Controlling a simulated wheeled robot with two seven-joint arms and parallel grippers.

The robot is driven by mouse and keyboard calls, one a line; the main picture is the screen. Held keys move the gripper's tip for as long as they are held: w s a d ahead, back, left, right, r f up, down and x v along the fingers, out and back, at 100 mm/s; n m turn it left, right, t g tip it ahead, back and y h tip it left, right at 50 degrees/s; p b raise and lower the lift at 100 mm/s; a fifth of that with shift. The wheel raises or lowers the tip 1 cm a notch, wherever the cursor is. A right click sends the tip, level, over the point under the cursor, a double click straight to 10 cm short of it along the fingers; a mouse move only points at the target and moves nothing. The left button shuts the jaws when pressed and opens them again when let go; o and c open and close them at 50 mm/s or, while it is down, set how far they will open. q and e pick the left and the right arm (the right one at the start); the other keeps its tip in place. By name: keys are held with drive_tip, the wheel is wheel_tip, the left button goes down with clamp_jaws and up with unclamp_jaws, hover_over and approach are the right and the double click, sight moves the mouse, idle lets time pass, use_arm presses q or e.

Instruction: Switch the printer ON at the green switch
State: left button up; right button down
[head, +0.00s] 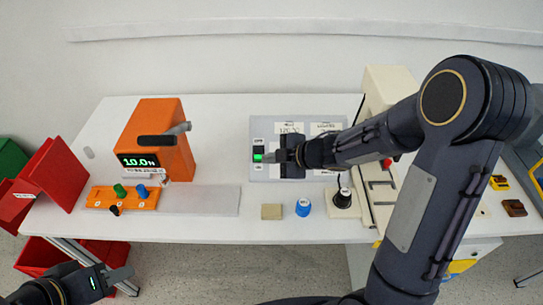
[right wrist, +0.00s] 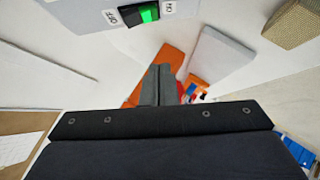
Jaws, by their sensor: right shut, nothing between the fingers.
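The green switch (head: 258,156) is on the left part of a grey panel (head: 264,115) in the middle of the table. In the right wrist view it is a rocker (right wrist: 140,14), half black and half bright green, with an OFF label on the black side and an ON label on the green side. I cannot tell which side is pressed in. My right gripper (head: 270,157) is shut and empty, its tips just right of the switch in the head view; contact is unclear. The tips (right wrist: 157,72) show below the switch in the wrist view. My left gripper (head: 122,275) is low at the left, away from the table; its jaws are unclear.
An orange device (head: 165,120) with a 10.0 N display stands left of the panel. An orange block with coloured knobs (head: 122,198) is in front of it. A tan block (head: 271,211), a blue knob (head: 303,208) and a dark knob (head: 342,199) line the front edge.

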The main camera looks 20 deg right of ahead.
drive_tip(key=p+v, duration=0.1)
drive_tip(key=v, duration=0.6)
drive_tip(key=shift+s+f+p, duration=0.2)
drive_tip(key=shift+f+p, duration=0.1)
drive_tip(key=shift+s, duration=0.1)
drive_tip(key=d+r+m+t+h, duration=0.3)
drive_tip(key=d+r+m+h, duration=0.2)
drive_tip(key=d+r+m, duration=0.15)
drive_tip(key=s+d+r+m+g+h, duration=0.1)
drive_tip(key=s+d+m+h, duration=0.3)
drive_tip(key=m, duration=0.3)
drive_tip(key=s+a+m+g+y, duration=0.2)
drive_tip(key=s+a+m, duration=0.1)
drive_tip(key=s, duration=0.5)
drive_tip(key=s+a+m+g+y, duration=0.2)
drive_tip(key=s+a+m+y, duration=0.1)
drive_tip(key=s+a, duration=0.3)
drive_tip(key=s, duration=0.2)
drive_tip(key=shift+s, duration=0.25)
